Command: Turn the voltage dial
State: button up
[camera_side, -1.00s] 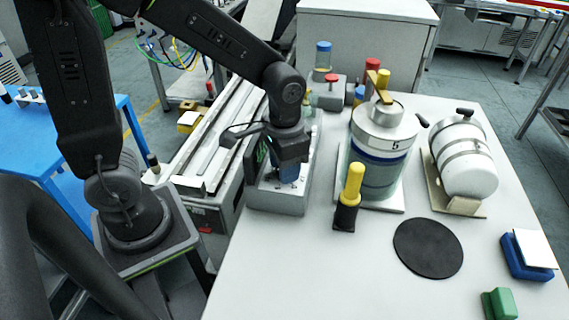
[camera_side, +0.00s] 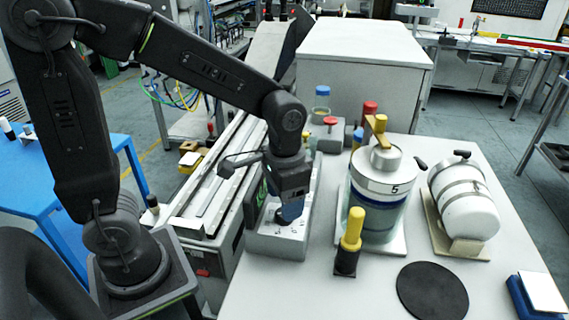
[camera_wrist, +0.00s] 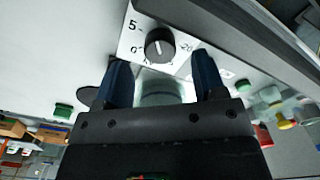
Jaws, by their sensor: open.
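The voltage dial (camera_wrist: 159,45) is a round black knob on a white scale plate (camera_wrist: 132,40) marked 0, 5 and 20. In the wrist view it lies just beyond and between my fingertips, with a gap to each side. My gripper (camera_wrist: 162,65) is open, with two dark blue fingers and nothing between them. In the side view my gripper (camera_side: 288,218) points down over the grey box (camera_side: 272,247) that seems to carry the dial. The dial itself is hidden by my gripper there. I cannot tell whether the fingers touch the plate.
A black disc (camera_side: 432,291) lies in front. Several coloured-cap containers stand behind. A metal rail (camera_side: 212,185) runs left.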

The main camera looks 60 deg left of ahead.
notch_tip(320, 180, up, 11)
jog(key=shift+f, duration=0.15)
dwell(0.4)
notch_tip(320, 180, down, 14)
jog(key=m, duration=0.6)
jog(key=shift+f+m, duration=0.1)
jog(key=shift+m, duration=0.2)
jog(key=shift+c, duration=0.5)
jog(key=c, duration=0.8)
